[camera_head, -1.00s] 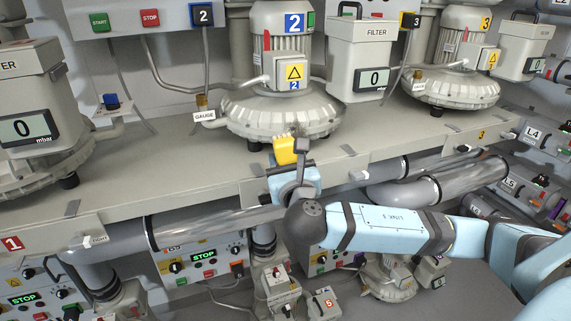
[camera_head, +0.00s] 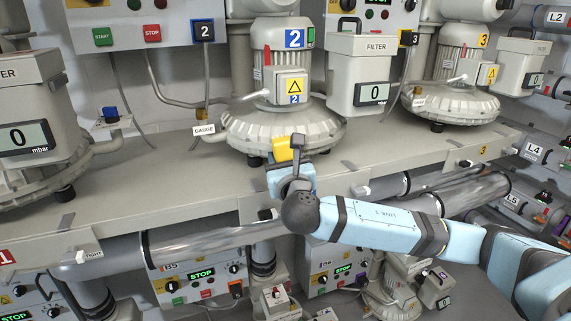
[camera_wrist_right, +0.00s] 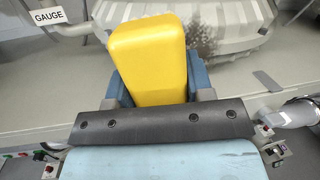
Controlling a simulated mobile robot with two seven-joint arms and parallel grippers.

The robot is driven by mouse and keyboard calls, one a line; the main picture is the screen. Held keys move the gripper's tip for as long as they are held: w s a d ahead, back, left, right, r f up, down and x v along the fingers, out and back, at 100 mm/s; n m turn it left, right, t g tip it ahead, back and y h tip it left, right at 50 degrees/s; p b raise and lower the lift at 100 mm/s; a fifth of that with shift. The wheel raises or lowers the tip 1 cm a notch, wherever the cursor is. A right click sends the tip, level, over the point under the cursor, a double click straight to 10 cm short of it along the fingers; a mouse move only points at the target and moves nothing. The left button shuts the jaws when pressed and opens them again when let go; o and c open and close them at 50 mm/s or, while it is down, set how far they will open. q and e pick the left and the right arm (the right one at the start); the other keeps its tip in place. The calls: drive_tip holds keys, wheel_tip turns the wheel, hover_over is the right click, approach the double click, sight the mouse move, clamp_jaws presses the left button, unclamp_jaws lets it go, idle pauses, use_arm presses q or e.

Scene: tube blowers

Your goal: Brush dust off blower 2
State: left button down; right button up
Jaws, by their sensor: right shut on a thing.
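Blower 2 (camera_head: 277,128) stands on the shelf in the middle of the head view, a grey finned housing under a motor marked with a blue 2. My right gripper (camera_head: 288,160) is just in front of its lower front edge. It is shut on a yellow block-like thing, which looks like the brush (camera_head: 282,149); the brush fills the middle of the right wrist view (camera_wrist_right: 148,58) between blue fingers. Its bristles are hidden. Behind it in the wrist view, the blower casing (camera_wrist_right: 232,22) shows dark, dust-like speckles. I cannot tell whether the brush touches the casing. My left gripper is not in view.
A GAUGE tag (camera_head: 204,129) hangs left of blower 2, and a FILTER box (camera_head: 360,75) stands to its right. Blower 3 (camera_head: 452,104) is farther right. The shelf (camera_head: 150,170) is bare left of my gripper. Clear pipes (camera_head: 210,244) run below its edge.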

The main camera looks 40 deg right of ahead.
drive_tip(key=shift+p+x, duration=0.3)
drive_tip(key=shift+x, duration=0.95)
idle(0.5)
drive_tip(key=shift+d+f, duration=0.15)
drive_tip(key=shift+f, duration=0.05)
